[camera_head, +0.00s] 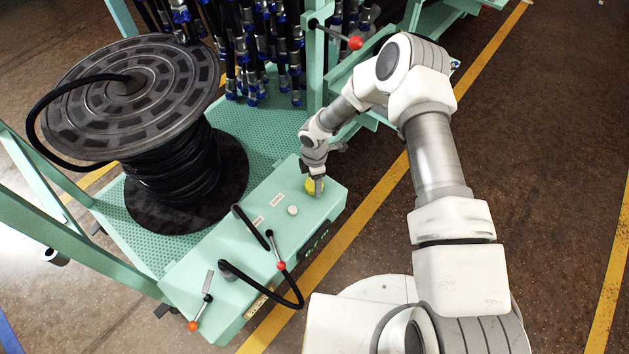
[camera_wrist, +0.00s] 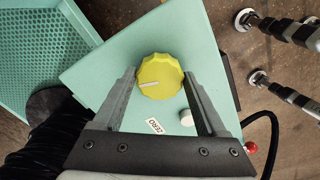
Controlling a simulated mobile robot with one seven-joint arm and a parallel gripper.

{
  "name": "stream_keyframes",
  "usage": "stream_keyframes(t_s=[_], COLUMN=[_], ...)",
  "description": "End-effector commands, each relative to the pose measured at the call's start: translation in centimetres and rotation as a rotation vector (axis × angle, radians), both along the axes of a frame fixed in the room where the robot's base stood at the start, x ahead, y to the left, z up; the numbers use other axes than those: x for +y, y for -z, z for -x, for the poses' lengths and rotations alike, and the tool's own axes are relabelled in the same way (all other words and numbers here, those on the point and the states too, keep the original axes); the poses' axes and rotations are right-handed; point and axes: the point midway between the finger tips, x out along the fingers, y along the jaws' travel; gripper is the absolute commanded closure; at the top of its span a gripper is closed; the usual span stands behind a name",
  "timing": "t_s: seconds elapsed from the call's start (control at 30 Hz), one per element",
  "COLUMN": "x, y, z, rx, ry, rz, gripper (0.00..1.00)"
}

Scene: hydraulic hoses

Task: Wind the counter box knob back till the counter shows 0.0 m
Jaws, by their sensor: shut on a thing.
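The counter box (camera_head: 265,240) is a pale green box on the front of the hose stand. Its yellow scalloped knob (camera_wrist: 160,70) has a white pointer line, which points left and slightly down in the wrist view. My gripper (camera_wrist: 159,78) has one finger on each side of the knob and is shut on it. In the head view my gripper (camera_head: 314,181) reaches down onto the knob from above, hiding part of it. The counter display (camera_head: 316,237) is a dark window on the box's front face with small green digits, too small to read.
A white button (camera_wrist: 187,118) sits beside the knob, near a label reading ZERO (camera_wrist: 155,126). A large hose reel (camera_head: 150,85) stands behind. Hanging hoses (camera_head: 265,45) fill the back.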

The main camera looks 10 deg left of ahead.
Motion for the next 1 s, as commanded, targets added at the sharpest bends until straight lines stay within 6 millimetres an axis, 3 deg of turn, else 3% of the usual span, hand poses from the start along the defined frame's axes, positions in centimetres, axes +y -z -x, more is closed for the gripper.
stream_keyframes(t_s=[1.0], x=[0.33], y=[0.02], z=[0.14], rx=[0.001], ry=[0.105], rz=[-0.005], gripper=[0.81])
